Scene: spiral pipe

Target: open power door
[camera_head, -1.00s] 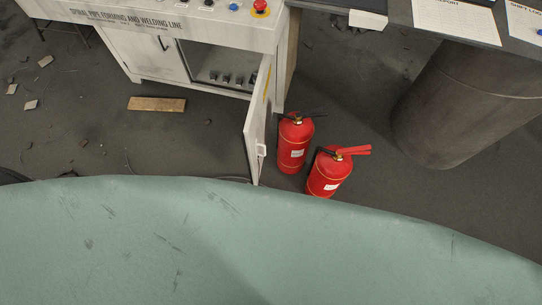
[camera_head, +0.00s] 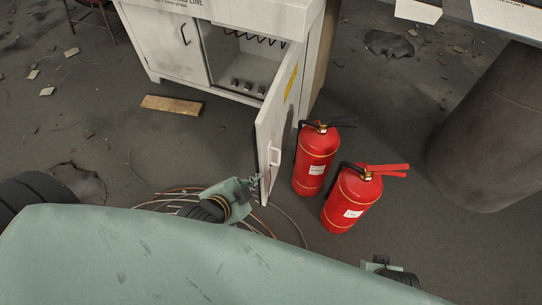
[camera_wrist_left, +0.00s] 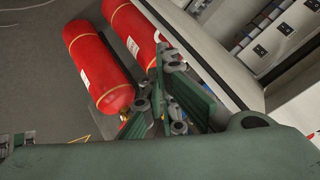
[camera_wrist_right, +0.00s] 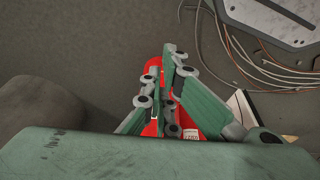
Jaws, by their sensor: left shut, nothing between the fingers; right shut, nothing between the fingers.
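The white power door (camera_head: 277,125) stands wide open on the cabinet (camera_head: 170,50), swung out toward me, with a yellow label and a pale handle (camera_head: 275,156) on its face. Inside the cabinet, several small switches (camera_head: 248,87) and dark coiled wires show. My left gripper (camera_head: 256,182) is shut and empty at the door's lower free edge; I cannot tell whether it touches. It also shows in the left wrist view (camera_wrist_left: 160,62), beside the door edge (camera_wrist_left: 205,60). My right gripper (camera_wrist_right: 172,62) is shut and empty; in the head view only part of its arm shows, at the bottom.
Two red fire extinguishers (camera_head: 314,160) (camera_head: 352,200) stand on the floor right of the door. Loose cables (camera_head: 290,222) lie below it. A wooden plank (camera_head: 171,105) lies in front of the cabinet. A large dark cylinder (camera_head: 490,130) stands at the right.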

